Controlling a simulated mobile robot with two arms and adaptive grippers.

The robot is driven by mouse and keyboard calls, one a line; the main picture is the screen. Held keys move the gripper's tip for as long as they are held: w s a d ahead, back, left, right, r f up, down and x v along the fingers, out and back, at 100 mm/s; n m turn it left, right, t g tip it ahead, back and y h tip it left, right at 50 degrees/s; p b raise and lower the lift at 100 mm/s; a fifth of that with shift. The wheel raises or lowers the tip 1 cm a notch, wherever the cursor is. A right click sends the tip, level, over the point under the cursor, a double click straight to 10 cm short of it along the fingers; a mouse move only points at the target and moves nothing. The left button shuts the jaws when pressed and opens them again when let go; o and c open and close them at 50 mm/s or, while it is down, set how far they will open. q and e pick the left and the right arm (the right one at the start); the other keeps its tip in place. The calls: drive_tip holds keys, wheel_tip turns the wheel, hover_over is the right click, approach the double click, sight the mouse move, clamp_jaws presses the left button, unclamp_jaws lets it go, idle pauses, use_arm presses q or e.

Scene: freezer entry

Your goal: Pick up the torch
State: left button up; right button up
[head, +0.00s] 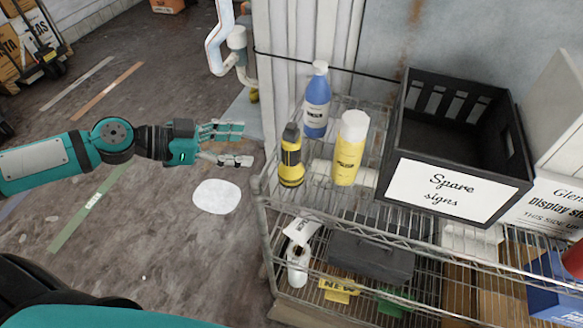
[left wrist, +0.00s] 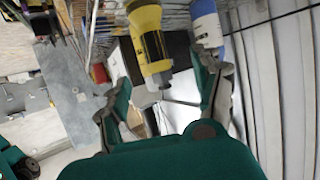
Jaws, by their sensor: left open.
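The torch (head: 291,157) is yellow and black and stands upright at the left front corner of the wire shelf's top level. My left gripper (head: 244,146) is open and empty, to the left of the torch and apart from it, with its fingers pointing toward the shelf. In the left wrist view the torch (left wrist: 150,42) shows ahead, between the lines of the two open fingers (left wrist: 166,98). My right gripper is not in view.
A blue bottle (head: 317,103) stands behind the torch and a yellow spray can (head: 350,150) to its right. A black crate (head: 399,150) labelled "Spare signs" sits further right. A wire shelf (head: 345,207) carries them. Open floor lies left of the shelf.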

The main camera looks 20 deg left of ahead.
sight(289, 148)
use_arm(q)
drive_tip(key=p+x, duration=0.2)
drive_tip(key=x, duration=0.1)
drive_tip(key=p+x, duration=0.2)
drive_tip(key=x, duration=0.2)
drive_tip(key=p+x, duration=0.3)
drive_tip(key=x, duration=0.1)
drive_tip(key=shift+s+d+r, duration=0.1)
drive_tip(key=shift+d+r, duration=0.2)
drive_tip(key=shift+d, duration=0.2)
drive_tip(key=shift+d+f, duration=0.25)
drive_tip(key=shift+f, duration=0.1)
drive_tip(key=shift+a, duration=0.1)
drive_tip(key=shift+c, duration=1.3)
clamp_jaws()
